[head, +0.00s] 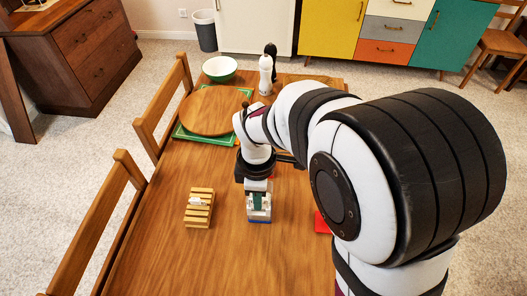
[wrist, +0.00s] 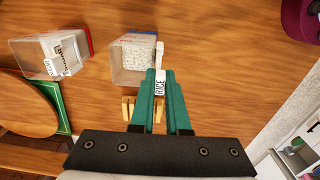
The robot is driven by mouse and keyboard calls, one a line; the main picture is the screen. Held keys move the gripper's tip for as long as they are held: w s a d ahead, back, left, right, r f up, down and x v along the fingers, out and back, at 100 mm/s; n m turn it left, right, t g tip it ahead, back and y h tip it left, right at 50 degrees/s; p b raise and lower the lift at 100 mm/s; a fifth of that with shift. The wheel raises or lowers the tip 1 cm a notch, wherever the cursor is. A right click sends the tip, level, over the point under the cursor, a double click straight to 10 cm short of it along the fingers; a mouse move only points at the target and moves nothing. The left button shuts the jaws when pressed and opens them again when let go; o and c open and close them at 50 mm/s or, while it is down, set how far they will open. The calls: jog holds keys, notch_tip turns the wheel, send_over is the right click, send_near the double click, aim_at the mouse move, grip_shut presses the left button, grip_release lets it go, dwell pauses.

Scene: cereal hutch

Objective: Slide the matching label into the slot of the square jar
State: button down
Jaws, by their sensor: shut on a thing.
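My gripper (wrist: 159,88) has teal fingers shut on a white label (wrist: 160,83) that reads RICE. In the wrist view, the label is held upright close beside a clear square jar (wrist: 132,60) with white, rice-like grains and a blue edge. A small white piece (wrist: 160,53), perhaps the slot, sits at that jar's side near the fingertips; I cannot tell whether the label touches it. A second clear jar (wrist: 35,60) with a red edge and a white label lies left. In the head view, my gripper (head: 259,203) is over the blue-edged jar (head: 260,220), hiding much of it.
A slatted wooden rack (head: 200,194) with a white piece on it stands left of the jar. A red object (head: 321,224) is partly behind my arm. A round wooden board (head: 211,111), a green bowl (head: 219,68) and mills are at the back. The front left table is clear.

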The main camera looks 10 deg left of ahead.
jog(key=shift+f, duration=0.55)
dwell(0.4)
jog(key=c, duration=0.5)
grip_release()
jog(key=shift+r, duration=3)
